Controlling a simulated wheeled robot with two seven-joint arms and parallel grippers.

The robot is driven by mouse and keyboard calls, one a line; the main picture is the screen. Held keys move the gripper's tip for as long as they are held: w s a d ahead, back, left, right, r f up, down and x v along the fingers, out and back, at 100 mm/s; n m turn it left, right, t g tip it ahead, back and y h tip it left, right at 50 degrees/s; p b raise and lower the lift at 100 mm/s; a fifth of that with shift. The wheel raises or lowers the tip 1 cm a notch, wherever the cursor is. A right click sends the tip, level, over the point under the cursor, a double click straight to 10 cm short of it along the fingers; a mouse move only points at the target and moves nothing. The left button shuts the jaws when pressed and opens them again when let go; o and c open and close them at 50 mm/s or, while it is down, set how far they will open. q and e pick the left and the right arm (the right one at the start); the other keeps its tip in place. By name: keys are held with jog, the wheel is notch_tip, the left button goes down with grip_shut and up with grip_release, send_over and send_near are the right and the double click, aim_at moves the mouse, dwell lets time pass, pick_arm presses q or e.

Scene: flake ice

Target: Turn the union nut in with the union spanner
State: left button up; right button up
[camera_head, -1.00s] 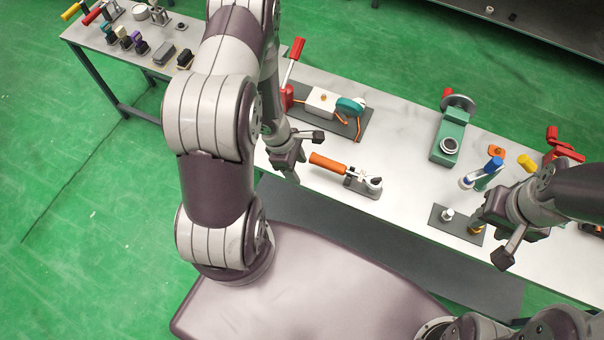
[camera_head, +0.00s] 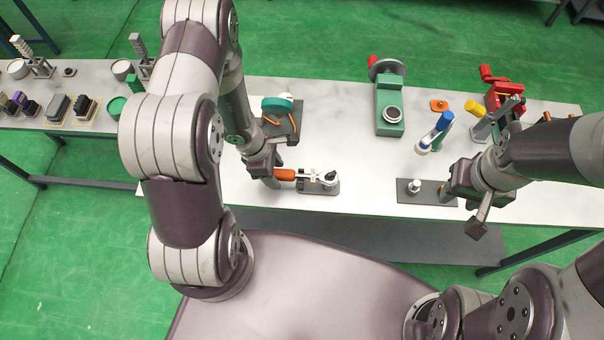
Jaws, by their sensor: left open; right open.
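A tool with an orange handle (camera_head: 286,174), seemingly the union spanner, lies nearly level across a small dark plate (camera_head: 318,189) near the bench's front edge. Its head is at a round metal fitting (camera_head: 329,178) on that plate; I cannot tell the nut from the fitting at this size. My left gripper (camera_head: 276,166) is open beside the handle's left end and overlaps it in view; I cannot tell whether they touch. My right gripper (camera_head: 462,199) is open and empty, in front of and above a second dark plate (camera_head: 425,196) with a small metal post (camera_head: 414,186).
A green machine block (camera_head: 389,108) stands at the back. A blue-handled tool (camera_head: 443,121) and a red vise-like device (camera_head: 503,95) stand right. The bench (camera_head: 350,150) is clear between these.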

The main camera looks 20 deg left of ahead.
pick_arm(q)
jog(key=shift+s+d, duration=0.1)
jog(key=shift+s, duration=0.05)
jog(key=shift+b, duration=0.3)
dwell(0.3)
grip_shut()
jog(key=shift+r, duration=0.15)
